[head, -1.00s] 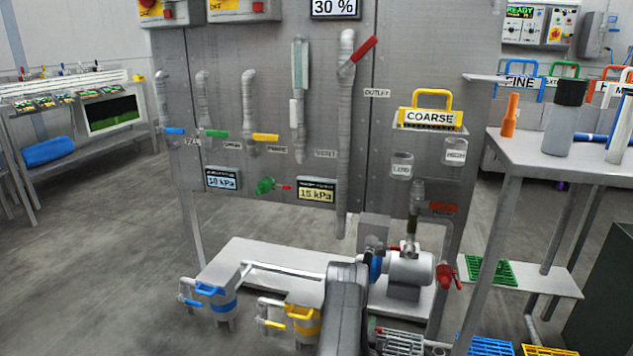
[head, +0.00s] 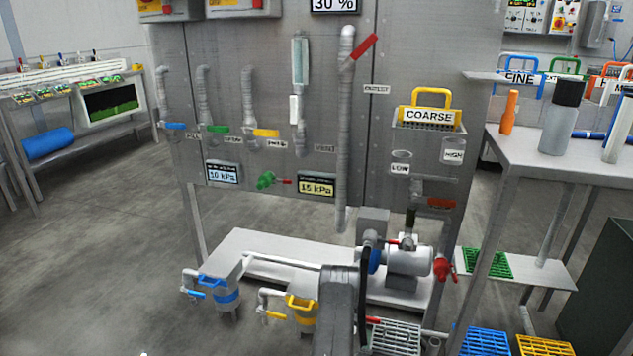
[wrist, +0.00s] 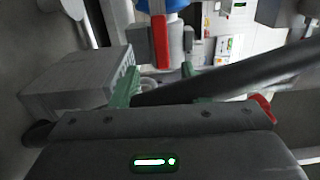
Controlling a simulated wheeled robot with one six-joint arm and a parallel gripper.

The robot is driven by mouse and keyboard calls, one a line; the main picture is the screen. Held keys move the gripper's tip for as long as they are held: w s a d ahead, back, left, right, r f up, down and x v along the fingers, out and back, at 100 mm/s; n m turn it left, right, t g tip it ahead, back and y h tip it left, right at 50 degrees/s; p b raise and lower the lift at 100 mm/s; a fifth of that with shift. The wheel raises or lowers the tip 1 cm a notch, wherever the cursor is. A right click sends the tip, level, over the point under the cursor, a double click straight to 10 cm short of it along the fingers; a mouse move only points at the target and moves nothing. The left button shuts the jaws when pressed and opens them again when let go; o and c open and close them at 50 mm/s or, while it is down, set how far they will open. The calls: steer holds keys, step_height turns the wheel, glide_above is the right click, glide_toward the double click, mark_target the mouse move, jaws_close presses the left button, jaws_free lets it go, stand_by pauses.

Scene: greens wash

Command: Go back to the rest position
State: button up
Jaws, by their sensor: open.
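My gripper (wrist: 164,48) shows in the wrist view with its jaws apart. A red bar and a blue rounded part (wrist: 172,6) show in and beyond the gap between the jaws; I cannot tell how far off they are. I see nothing clearly held. In the head view my arm rises at the bottom middle, in front of the rig's low base, and my gripper cannot be made out there.
The pump (head: 408,261) with a red valve (head: 442,270) stands just right of my arm. Blue-handled (head: 221,290) and yellow-handled (head: 301,314) canisters stand left. A side table (head: 570,160) is at right. Open floor (head: 110,270) lies at left.

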mark_target(371, 320)
steer(key=b+x, duration=0.4)
steer(key=x, duration=0.6)
steer(key=shift+r+n, duration=0.55)
steer(key=shift+n, duration=0.25)
steer(key=shift+s, duration=0.2)
